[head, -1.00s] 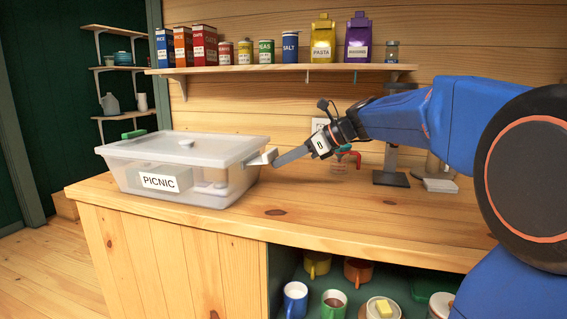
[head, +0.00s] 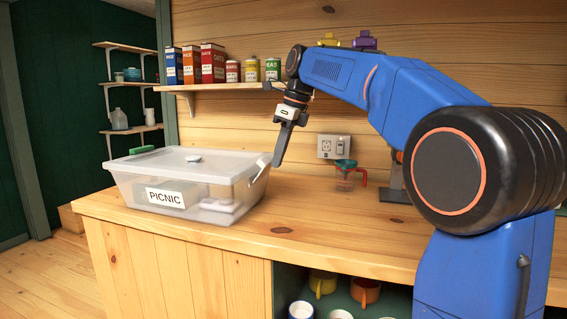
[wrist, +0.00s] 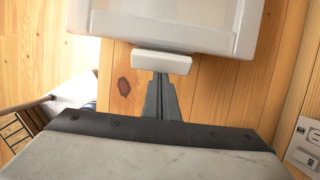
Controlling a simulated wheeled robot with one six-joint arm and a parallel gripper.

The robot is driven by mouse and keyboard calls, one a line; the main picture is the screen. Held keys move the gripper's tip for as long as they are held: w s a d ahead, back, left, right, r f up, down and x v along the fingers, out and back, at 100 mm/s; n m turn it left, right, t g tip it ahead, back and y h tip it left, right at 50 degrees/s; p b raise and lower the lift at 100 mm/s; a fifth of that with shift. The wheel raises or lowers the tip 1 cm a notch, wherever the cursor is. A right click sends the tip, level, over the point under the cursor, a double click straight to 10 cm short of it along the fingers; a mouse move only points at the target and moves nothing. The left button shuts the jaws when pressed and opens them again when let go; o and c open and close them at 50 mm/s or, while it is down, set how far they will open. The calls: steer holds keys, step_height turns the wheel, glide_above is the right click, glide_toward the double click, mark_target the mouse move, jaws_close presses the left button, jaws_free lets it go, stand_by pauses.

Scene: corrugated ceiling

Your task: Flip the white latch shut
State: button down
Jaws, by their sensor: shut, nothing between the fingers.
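The clear lidded box labelled PICNIC (head: 140,190) stands on the wooden counter, lid on. Its white latch (head: 259,171) is at the box's right end, looking slanted outward from the rim. In the wrist view the white latch (wrist: 161,62) is a short pale bar just outside the box rim (wrist: 165,38). My gripper (head: 277,164) points down beside this end, shut and empty. In the wrist view my gripper (wrist: 160,78) has its tips right at the latch's outer edge; I cannot tell whether they touch. The latch's hinge is hidden.
A shelf (head: 225,88) with boxes and cans runs along the wall above. A measuring cup with a red handle (head: 346,176) stands right of the gripper, below a wall outlet (head: 333,147). The counter front (head: 290,228) is clear.

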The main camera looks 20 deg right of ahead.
mark_target(269, 158)
steer(key=shift+w+a+r, duration=0.5)
steer(key=shift+a+r, duration=0.2)
steer(key=shift+a, duration=0.05)
steer(key=shift+r, duration=0.75)
